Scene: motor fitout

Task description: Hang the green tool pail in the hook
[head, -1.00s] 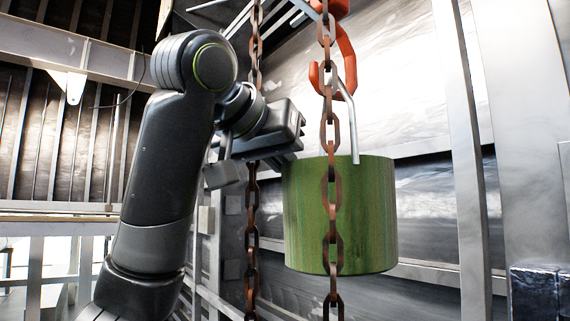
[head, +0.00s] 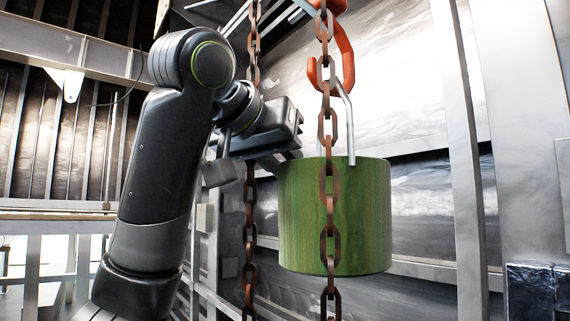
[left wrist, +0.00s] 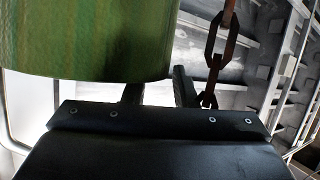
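The green pail (head: 360,220) is upright in the air at the centre right of the head view, partly behind a rusty chain. Its pale bail handle (head: 347,105) rises to the red-orange hook (head: 347,60) and appears to hang in it; the chain hides part of the contact. My left gripper (head: 285,158) is beside the pail's upper left, its tips partly hidden by the pail. In the left wrist view, the two fingers (left wrist: 158,90) are apart with nothing between them, and the pail (left wrist: 90,40) fills the upper left. My right gripper is out of view.
A rusty chain (head: 328,185) hangs in front of the pail, and a second chain (head: 250,215) hangs close by my left gripper. A chain (left wrist: 213,55) also shows near the fingers in the wrist view. Metal posts (head: 460,150) stand to the right.

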